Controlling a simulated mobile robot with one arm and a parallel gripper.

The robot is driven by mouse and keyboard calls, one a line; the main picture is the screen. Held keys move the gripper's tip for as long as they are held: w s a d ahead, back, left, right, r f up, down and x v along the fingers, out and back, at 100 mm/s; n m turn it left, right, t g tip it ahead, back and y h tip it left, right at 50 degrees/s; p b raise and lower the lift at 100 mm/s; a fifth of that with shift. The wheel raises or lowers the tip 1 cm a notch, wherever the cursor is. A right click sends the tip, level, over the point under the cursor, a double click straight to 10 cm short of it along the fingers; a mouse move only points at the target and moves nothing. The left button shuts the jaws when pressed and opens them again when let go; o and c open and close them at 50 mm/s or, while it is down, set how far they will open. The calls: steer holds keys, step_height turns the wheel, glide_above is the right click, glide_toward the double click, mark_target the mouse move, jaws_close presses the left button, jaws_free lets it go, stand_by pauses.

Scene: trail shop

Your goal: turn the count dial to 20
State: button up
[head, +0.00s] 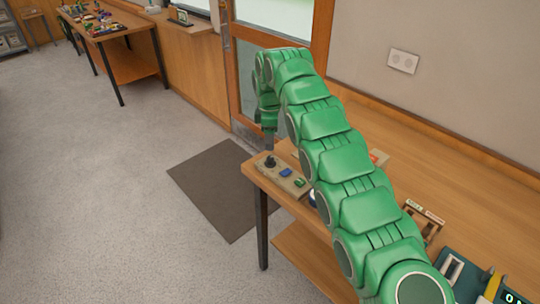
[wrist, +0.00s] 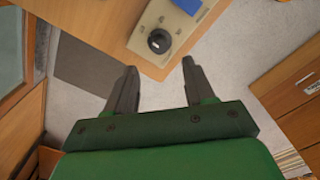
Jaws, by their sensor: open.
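A black round dial (head: 270,162) sits on a beige panel (head: 277,174) at the near-left end of the wooden table. The dial also shows in the wrist view (wrist: 159,41), just beyond my fingertips and roughly centred between them. I cannot read any numbers around it or tell its setting. My gripper (wrist: 159,66) is open and empty, with its two dark fingers apart and not touching the dial. In the head view my gripper (head: 268,125) hangs down above the table's end, partly hidden by the green arm.
A wooden rack (head: 422,220) and a device with a lit display (head: 512,298) stand farther right. A dark mat (head: 215,190) lies on the floor. A door is behind.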

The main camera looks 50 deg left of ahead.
mark_target(270, 158)
steer(key=shift+f, duration=3.9)
jaws_close()
